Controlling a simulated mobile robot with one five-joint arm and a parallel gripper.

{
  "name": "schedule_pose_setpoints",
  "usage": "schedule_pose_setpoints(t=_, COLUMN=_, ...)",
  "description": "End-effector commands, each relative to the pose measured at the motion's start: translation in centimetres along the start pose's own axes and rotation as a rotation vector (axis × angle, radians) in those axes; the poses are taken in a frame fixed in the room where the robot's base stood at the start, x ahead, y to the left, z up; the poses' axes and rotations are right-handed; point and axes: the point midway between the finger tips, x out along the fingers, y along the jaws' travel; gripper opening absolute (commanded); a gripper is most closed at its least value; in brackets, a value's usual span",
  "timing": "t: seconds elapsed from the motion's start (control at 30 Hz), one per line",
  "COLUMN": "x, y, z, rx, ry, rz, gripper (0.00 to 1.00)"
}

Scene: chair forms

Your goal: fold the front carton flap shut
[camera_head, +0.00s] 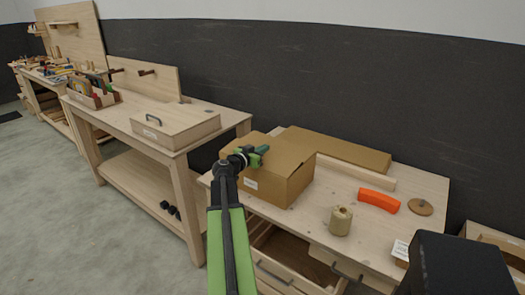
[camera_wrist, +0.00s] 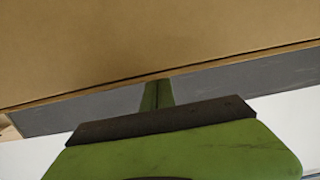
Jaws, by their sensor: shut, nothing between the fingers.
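The brown carton (camera_head: 294,184) stands on the right workbench, with a white label on its front side. Its top looks covered by cardboard, and I cannot tell the front flap apart from the other panels in the head view. My gripper (camera_head: 262,149) is shut and empty, over the left part of the carton's top. In the wrist view, a broad brown cardboard panel (camera_wrist: 150,40) fills the upper part, with its edge running slantwise. My green fingers (camera_wrist: 157,97) reach up to that edge; their tips are not clear, and I cannot tell whether they touch it.
To the right are a twine spool (camera_head: 340,220), an orange piece (camera_head: 379,200) and a round wooden disc (camera_head: 421,207). A wooden case (camera_head: 176,123) sits on the left bench.

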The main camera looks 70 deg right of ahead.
Motion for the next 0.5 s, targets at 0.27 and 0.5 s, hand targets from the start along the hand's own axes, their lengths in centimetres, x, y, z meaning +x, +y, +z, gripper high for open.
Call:
schedule_pose_setpoints(t=0.27, x=0.0, y=0.0, z=0.2, rx=0.0, ry=0.0, rz=-0.001, gripper=0.0)
schedule_pose_setpoints(t=0.5, x=0.5, y=-0.1, z=1.5, rx=0.0, ry=0.0, rz=0.0, gripper=0.0)
